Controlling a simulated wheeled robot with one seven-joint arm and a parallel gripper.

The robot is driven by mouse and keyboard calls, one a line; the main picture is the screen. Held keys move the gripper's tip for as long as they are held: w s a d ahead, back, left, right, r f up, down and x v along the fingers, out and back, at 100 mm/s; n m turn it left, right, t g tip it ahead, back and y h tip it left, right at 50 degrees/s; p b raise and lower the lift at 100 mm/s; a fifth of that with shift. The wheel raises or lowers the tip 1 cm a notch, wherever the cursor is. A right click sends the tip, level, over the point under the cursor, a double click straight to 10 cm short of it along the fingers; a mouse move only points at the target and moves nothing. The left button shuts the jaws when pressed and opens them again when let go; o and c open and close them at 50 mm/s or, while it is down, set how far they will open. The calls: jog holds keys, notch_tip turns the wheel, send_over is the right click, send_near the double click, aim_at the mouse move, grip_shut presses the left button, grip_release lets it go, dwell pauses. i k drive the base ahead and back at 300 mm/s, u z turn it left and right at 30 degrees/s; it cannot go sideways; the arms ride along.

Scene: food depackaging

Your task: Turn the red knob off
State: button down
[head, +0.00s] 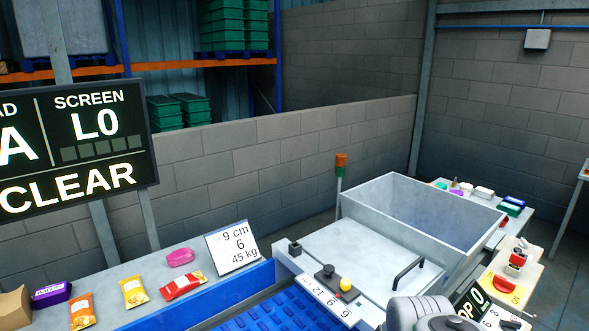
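A small red part, which may be the red knob (517,260), sits on a pale box at the right edge of the machine; its setting is too small to tell. A grey rounded link of my arm shows at the bottom, left of the sign. My gripper's fingers are not in view.
A blue conveyor (262,318) lies lower left. Snack packets line the left counter (205,262). A side table (520,216) holds small items.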

aim_at(503, 285)
jog(key=u, duration=3.2)
jog(key=k, duration=1.9)
jog(key=z, duration=1.05)
